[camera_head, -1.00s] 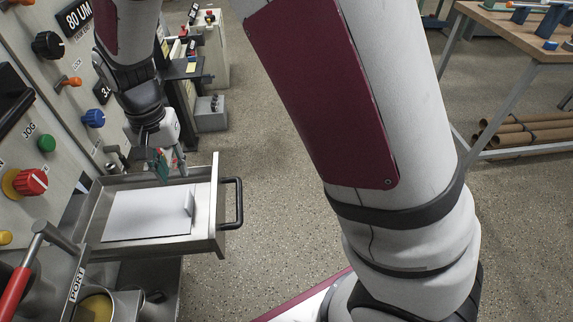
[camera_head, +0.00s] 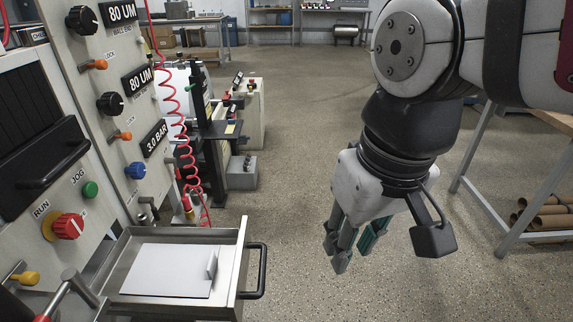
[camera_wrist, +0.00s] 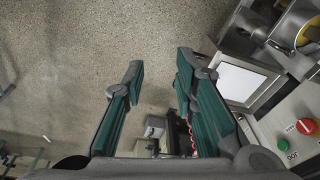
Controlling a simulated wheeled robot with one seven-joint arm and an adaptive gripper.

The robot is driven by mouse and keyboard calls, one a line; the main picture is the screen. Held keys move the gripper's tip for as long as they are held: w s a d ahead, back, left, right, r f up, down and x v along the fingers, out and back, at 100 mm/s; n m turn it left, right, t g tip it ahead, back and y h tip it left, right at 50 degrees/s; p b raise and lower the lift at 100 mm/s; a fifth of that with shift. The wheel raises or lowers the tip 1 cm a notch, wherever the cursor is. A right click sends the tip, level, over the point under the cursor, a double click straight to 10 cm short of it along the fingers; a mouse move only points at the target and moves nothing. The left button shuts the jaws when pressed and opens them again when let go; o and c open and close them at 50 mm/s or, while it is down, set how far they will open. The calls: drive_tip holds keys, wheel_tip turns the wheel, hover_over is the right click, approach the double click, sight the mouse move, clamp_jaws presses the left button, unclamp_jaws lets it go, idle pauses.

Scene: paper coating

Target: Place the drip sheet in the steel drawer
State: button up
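The drip sheet (camera_head: 165,270) is a flat, pale rectangular sheet with a small upright tab near its right edge. It lies flat inside the open steel drawer (camera_head: 239,262), which has a black handle (camera_head: 262,271) on its right end. The sheet in the drawer also shows in the wrist view (camera_wrist: 240,82). My gripper (camera_head: 352,250) hangs to the right of the drawer, well apart from it, over open floor. In the wrist view its teal-padded fingers (camera_wrist: 158,80) are spread with nothing between them.
The machine panel with knobs, including a red one (camera_head: 68,226), stands left of the drawer. A coiled red hose (camera_head: 188,130) hangs beside it. A workbench (camera_head: 535,125) with cardboard rolls (camera_head: 545,212) below stands at the right. The floor between is clear.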

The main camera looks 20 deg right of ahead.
drive_tip(key=s, duration=0.2)
drive_tip(key=s+d, duration=0.1)
drive_tip(key=s, duration=0.1)
drive_tip(key=shift+f, duration=0.35)
